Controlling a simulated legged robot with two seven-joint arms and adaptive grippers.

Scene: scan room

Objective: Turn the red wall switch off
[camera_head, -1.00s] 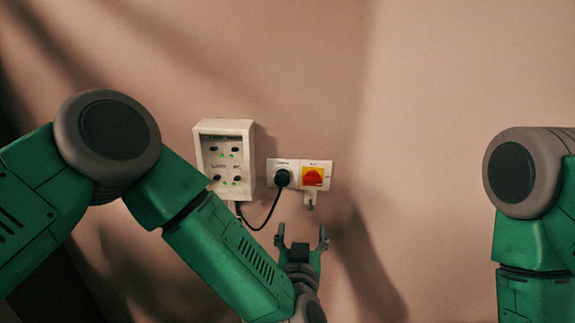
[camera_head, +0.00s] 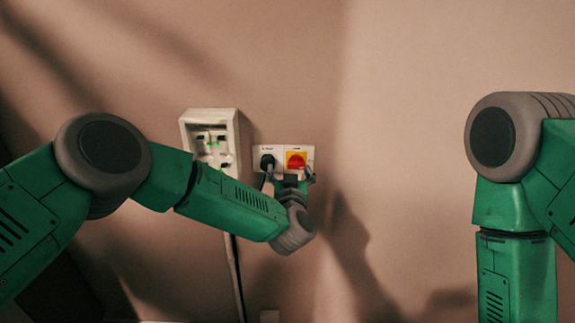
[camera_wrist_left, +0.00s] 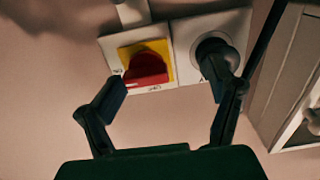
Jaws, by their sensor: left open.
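The red wall switch (camera_head: 296,160) is a red rotary knob on a yellow square, on a white plate on the wall. In the left wrist view the red knob (camera_wrist_left: 147,69) shows between and just beyond the fingertips, nearer the left finger. My left gripper (camera_head: 292,180) is at the switch's lower edge in the head view. In the left wrist view the left gripper (camera_wrist_left: 165,92) has its fingers spread and nothing between them. One finger overlaps the black plug; whether either finger touches anything cannot be told. My right gripper is out of view.
The black plug (camera_head: 267,162) sits in a socket left of the switch, and shows in the left wrist view (camera_wrist_left: 217,58). A white wall box (camera_head: 187,135) with a green light stands further left, a cable (camera_head: 235,275) running down below it. The wall right of the switch is clear.

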